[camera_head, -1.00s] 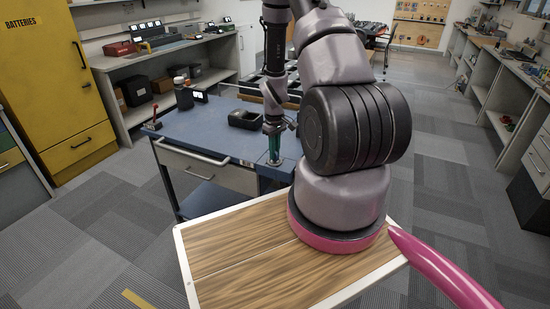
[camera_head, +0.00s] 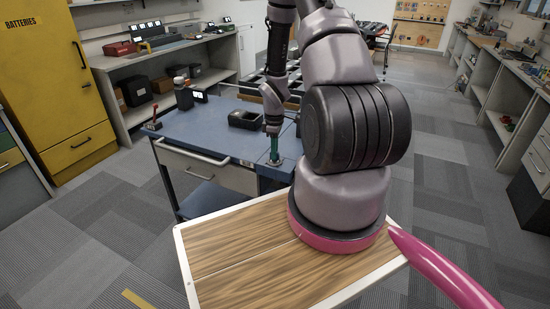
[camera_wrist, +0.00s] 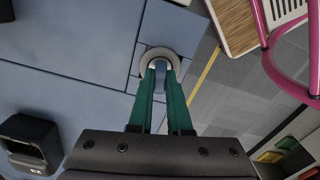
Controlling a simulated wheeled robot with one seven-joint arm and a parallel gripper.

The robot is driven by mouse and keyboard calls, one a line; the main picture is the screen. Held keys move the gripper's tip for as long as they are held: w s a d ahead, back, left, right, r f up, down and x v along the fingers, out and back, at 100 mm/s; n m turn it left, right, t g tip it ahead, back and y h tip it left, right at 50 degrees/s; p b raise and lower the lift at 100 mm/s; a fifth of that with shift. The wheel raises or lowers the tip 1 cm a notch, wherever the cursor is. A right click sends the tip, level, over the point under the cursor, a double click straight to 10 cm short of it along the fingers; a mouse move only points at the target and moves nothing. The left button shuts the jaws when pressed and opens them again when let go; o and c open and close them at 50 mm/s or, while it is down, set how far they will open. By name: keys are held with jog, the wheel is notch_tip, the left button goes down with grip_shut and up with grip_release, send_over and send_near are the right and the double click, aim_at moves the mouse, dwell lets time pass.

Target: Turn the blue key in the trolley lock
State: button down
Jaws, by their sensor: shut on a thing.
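The blue key (camera_wrist: 160,70) stands in the round grey trolley lock (camera_wrist: 147,59) at the corner of the blue trolley top (camera_head: 205,132). My gripper (camera_wrist: 161,68) has green fingers and is shut on the key, pointing down at the lock. In the head view my gripper (camera_head: 274,152) is at the trolley's near right corner, and the key is hidden there by the fingers. The lock's base (camera_head: 274,163) shows just below the fingertips.
A black cradle (camera_head: 245,120) sits on the trolley top, also at lower left in the wrist view (camera_wrist: 33,142). A dark bottle (camera_head: 184,97) and a red-handled item (camera_head: 153,122) stand farther off. My own wood-topped base is close to the trolley's near right side.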

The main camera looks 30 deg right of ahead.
jog(key=shift+n, duration=0.3)
jog(key=c, duration=0.8)
grip_release()
